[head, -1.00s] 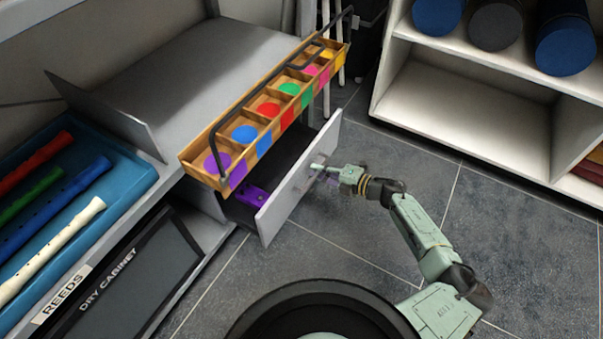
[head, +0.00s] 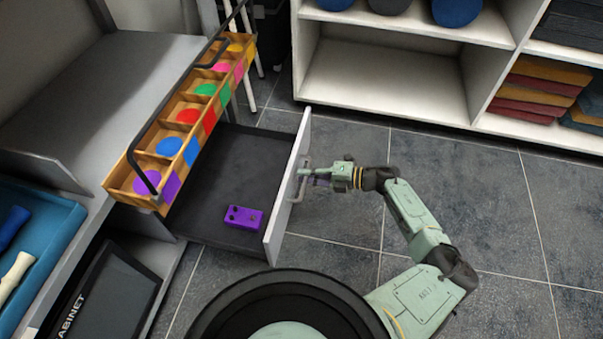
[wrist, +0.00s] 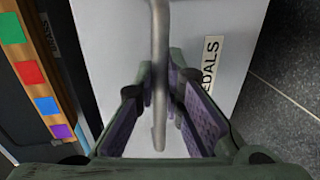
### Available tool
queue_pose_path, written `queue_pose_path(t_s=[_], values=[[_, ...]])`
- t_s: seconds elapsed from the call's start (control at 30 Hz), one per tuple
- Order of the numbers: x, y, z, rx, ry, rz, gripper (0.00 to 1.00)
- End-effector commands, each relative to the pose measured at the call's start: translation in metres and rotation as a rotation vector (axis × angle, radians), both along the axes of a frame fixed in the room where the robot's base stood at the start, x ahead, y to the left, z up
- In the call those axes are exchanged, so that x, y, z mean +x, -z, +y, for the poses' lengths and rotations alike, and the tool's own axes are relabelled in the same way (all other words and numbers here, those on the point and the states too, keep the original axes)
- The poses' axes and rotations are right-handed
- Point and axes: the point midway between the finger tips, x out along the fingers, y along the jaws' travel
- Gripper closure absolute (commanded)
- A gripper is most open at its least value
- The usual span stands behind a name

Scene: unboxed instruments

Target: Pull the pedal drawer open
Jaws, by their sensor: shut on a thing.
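The pedal drawer (head: 205,208) stands well out from the cabinet, with its dark floor showing. A purple pedal (head: 243,217) lies inside near the front. The drawer's pale front panel (head: 288,190) carries a bar handle (head: 301,180). My gripper (head: 312,174) is at the handle on the outer side of the panel. In the wrist view, the grey handle bar (wrist: 160,75) runs between my gripper's purple-padded fingers (wrist: 160,110), which are shut on it. A label reading "EDALS" (wrist: 211,68) shows on the panel, its start hidden.
A wooden tray (head: 150,196) with coloured discs and a dark handle sits above the drawer's left side. A white shelf (head: 380,112) stands at the back. A blue tray (head: 60,240) is at left. Tiled floor (head: 480,210) is clear at right.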

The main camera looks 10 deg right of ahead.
Motion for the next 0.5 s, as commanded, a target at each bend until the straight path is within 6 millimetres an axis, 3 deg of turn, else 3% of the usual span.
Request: queue_pose_path(t_s=[0.27,0.3,0.5], values=[[-0.0005,0.0000,0.0000,0.000,-0.001,0.000,1.00],[-0.0005,0.0000,0.0001,0.000,-0.001,0.000,0.89],[-0.0002,0.0000,0.0000,0.000,0.000,0.000,0.75]])
